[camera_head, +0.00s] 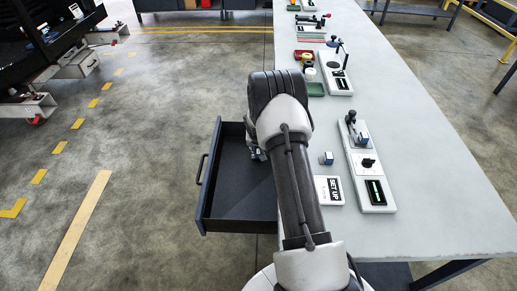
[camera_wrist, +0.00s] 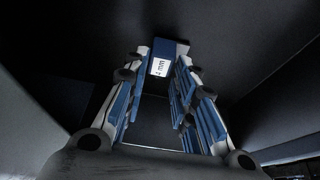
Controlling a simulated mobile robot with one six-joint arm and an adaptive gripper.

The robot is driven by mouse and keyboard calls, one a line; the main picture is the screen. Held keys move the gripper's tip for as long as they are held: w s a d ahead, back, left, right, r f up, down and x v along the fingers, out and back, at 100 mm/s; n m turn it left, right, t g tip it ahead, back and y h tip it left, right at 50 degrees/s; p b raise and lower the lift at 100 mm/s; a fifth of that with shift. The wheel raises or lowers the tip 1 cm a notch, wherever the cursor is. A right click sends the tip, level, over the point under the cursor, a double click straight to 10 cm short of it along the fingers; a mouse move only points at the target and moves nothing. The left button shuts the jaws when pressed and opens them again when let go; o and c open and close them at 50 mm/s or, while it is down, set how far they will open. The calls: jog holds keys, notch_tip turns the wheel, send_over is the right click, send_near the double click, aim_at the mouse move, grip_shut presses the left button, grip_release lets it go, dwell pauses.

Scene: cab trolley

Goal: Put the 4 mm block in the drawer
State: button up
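The 4 mm block (camera_wrist: 160,67), blue with a white face marked "4 mm", is between the tips of my gripper (camera_wrist: 163,75) in the wrist view. The finger pads appear to touch it on both sides. The open drawer (camera_head: 209,192) is a dark, empty-looking tray pulled out left of the table. My gripper (camera_head: 257,153) is over the drawer's inside, near its far right part. My arm hides much of the gripper and the block in the head view. The drawer's dark walls (camera_wrist: 55,30) surround the gripper in the wrist view.
A small blue-and-white block (camera_head: 326,158) stands on the table (camera_head: 420,150) beside a "SET UP" card (camera_head: 329,190). A device on a white base (camera_head: 366,165) is to its right. More tools stand farther back. The floor left of the drawer is clear.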

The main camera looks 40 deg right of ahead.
jog(key=o, duration=0.3)
jog(key=shift+o, duration=0.2)
jog(key=shift+r, duration=0.15)
